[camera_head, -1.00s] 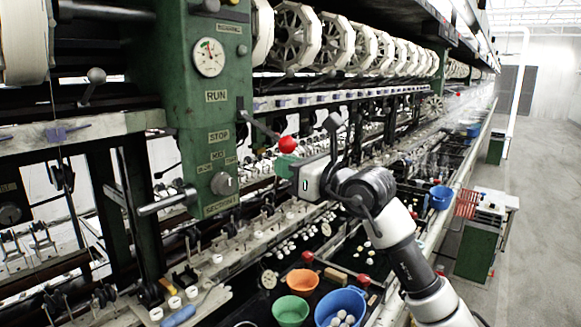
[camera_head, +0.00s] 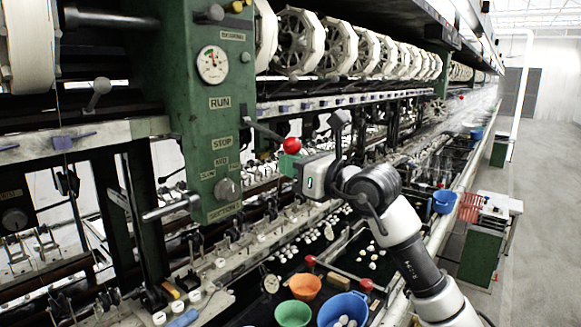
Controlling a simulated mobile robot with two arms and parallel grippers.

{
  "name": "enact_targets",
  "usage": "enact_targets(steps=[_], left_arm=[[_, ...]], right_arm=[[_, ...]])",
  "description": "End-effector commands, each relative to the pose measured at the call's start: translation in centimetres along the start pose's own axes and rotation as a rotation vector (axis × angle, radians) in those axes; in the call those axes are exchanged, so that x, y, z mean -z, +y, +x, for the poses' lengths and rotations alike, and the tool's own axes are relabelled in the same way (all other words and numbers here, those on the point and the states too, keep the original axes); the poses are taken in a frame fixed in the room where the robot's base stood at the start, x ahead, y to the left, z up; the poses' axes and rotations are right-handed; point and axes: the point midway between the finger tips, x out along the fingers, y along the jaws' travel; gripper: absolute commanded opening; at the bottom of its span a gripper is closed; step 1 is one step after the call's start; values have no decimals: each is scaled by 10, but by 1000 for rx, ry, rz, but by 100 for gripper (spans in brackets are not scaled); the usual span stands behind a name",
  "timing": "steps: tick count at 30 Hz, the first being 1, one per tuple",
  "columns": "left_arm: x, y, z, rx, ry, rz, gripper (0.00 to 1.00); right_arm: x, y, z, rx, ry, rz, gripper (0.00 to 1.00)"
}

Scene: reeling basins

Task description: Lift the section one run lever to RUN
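The section one run lever is a dark arm (camera_head: 263,130) with a red ball knob (camera_head: 292,146) at its end. It sticks out from the green control column (camera_head: 222,60) and slopes down to the right. Its knob is a little below the level of the STOP label's top, well below the RUN label (camera_head: 220,103). My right gripper (camera_head: 289,164) is right under the knob, with a green part close against its underside. The fingers are mostly hidden, so I cannot tell their opening or whether they touch the knob. My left gripper is not in view.
A dial (camera_head: 212,65) and a round knob (camera_head: 226,188) sit on the column. Below my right arm are an orange bowl (camera_head: 305,286), a green bowl (camera_head: 293,314) and a blue basin (camera_head: 343,306). A clear aisle (camera_head: 545,220) runs at the right.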

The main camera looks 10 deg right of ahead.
Motion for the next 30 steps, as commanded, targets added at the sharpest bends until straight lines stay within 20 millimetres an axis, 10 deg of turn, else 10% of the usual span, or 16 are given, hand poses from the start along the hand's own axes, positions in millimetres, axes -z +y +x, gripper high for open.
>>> enact_targets(steps=[30], left_arm=[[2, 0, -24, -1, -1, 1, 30]], right_arm=[[-43, 0, -4, 0, -1, 0, 0]])
